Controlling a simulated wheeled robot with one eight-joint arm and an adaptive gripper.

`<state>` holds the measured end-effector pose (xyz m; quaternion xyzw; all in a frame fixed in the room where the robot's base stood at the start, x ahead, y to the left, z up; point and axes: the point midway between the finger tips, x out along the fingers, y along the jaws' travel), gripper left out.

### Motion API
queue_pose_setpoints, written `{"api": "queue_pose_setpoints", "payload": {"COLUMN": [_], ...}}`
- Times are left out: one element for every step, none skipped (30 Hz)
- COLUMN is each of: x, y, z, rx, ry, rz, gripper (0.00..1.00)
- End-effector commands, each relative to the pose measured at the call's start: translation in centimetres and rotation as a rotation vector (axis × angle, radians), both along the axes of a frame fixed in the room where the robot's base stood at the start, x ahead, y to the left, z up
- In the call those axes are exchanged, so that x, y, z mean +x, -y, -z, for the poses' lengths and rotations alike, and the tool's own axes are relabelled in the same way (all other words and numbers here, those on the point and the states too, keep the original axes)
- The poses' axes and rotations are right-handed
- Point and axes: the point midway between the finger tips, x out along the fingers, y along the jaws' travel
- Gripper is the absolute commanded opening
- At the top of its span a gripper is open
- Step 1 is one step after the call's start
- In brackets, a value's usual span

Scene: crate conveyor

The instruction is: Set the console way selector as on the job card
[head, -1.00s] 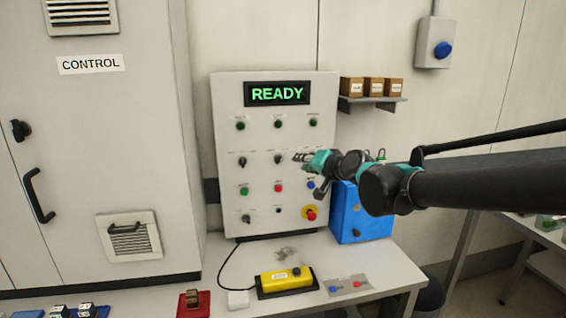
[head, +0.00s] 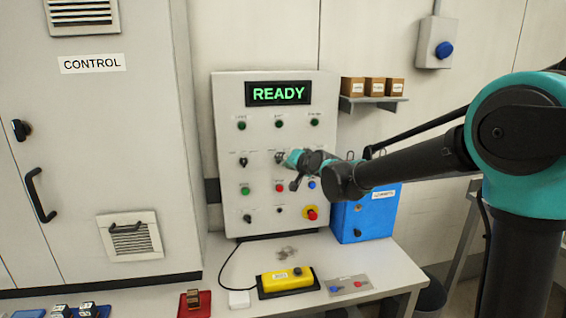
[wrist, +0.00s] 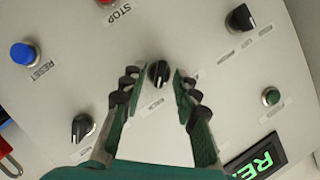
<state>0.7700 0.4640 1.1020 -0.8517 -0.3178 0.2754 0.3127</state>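The grey console (head: 227,105) stands upright on the table with READY lit on its display (head: 278,93). A row of black selector knobs crosses it. The left one (head: 243,162) is clear in the head view. The middle knob (wrist: 158,72) is between my open fingers in the wrist view, with a gap visible on each side. My gripper (head: 283,158) partly covers this knob in the head view. Two other knobs, one at upper right (wrist: 241,19) and one at lower left (wrist: 82,127), show in the wrist view. Their labels are too small to read. I cannot identify the job card.
Green and red buttons, a blue reset button (wrist: 23,53) and a red stop knob (head: 311,213) surround the selectors. A blue box (head: 380,215) stands right of the console. A yellow pendant (head: 286,280) and a grey plate (head: 348,286) lie on the table in front.

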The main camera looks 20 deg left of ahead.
Motion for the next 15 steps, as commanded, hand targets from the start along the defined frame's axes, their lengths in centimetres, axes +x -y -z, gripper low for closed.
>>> {"api": "queue_pose_setpoints", "payload": {"x": [0.14, 0.20, 0.24, 0.26, 0.28, 0.28, 0.28, 0.28, 0.28, 0.28, 0.28, 0.28, 0.28, 0.28, 0.28], "y": [-0.19, -0.24, -0.30, -0.32, -0.34, -0.35, -0.35, -0.35, -0.35, -0.34, -0.34, -0.34, -0.34, -0.34, -0.34], "z": [0.07, 0.10, 0.13, 0.14, 0.14, 0.15, 0.15, 0.15, 0.15, 0.14, 0.14, 0.14, 0.14, 0.14, 0.14], "rx": [0.000, 0.000, -0.001, -0.001, -0.001, -0.001, -0.001, -0.001, -0.001, -0.001, -0.001, -0.001, -0.001, -0.001, -0.001], "ry": [0.000, 0.000, 0.001, 0.001, 0.001, 0.001, 0.001, 0.001, 0.001, 0.001, 0.001, 0.001, 0.001, 0.001, 0.001], "rz": [0.000, 0.000, 0.000, 0.000, 0.000, 0.000, 0.000, 0.000, 0.000, 0.000, 0.000, 0.000, 0.000, 0.000, 0.000], "gripper": [0.30, 0.30, 0.30, 0.30, 0.30, 0.30, 0.30, 0.30, 0.30, 0.30, 0.30, 0.26, 0.23, 0.19, 0.14]}}
